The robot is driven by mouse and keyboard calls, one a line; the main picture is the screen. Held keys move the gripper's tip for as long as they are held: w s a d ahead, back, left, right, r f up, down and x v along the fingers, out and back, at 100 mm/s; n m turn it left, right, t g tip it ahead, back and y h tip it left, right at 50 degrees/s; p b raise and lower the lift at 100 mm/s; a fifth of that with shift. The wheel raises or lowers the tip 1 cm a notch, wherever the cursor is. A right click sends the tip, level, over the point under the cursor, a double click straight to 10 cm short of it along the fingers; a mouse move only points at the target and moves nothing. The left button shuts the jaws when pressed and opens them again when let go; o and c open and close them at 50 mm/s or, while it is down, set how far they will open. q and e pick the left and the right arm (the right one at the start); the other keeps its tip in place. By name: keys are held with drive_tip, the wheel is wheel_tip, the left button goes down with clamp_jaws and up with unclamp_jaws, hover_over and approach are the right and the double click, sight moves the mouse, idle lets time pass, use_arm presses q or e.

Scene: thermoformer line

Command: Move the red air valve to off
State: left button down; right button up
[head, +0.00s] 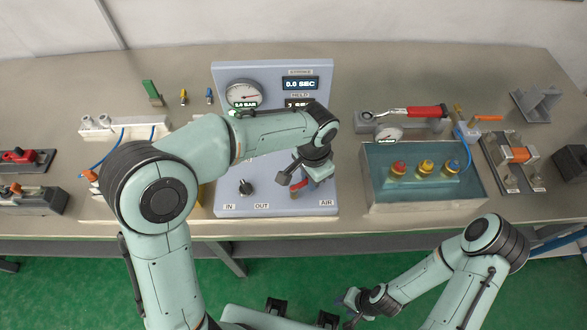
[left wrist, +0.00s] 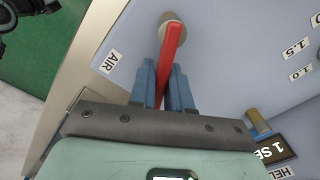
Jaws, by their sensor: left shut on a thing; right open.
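The red air valve lever (left wrist: 173,45) runs from its round metal pivot (left wrist: 172,20) down between the fingers of my left gripper (left wrist: 164,72) in the left wrist view. The gripper is shut on the lever, with one blue finger on each side. The AIR label (left wrist: 109,62) is beside it on the grey panel. In the head view a short red part of the valve (head: 298,185) shows under my left gripper (head: 303,177), near the panel's lower right; the rest is hidden. My right gripper (head: 350,300) is open and empty, low in front of the bench.
The panel (head: 230,208) carries a gauge (head: 243,94), displays and a black knob (head: 246,187). A water tank (head: 375,205) with several coloured-top items stands close on the right. My left arm covers the panel's middle.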

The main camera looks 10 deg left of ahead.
use_arm(q)
drive_tip(key=m, duration=0.1)
drive_tip(key=s+m, duration=0.1)
drive_tip(key=shift+d+m, duration=0.4)
use_arm(e)
drive_tip(key=shift+w+r, duration=0.25)
drive_tip(key=shift+r, duration=0.1)
use_arm(q)
drive_tip(key=m, duration=0.1)
drive_tip(key=s+m+p, duration=0.1)
drive_tip(key=m, duration=0.1)
drive_tip(key=shift+d, duration=0.25)
use_arm(e)
drive_tip(key=shift+w+r, duration=0.25)
drive_tip(key=shift+r, duration=0.05)
use_arm(q)
drive_tip(key=c, duration=1)
unclamp_jaws()
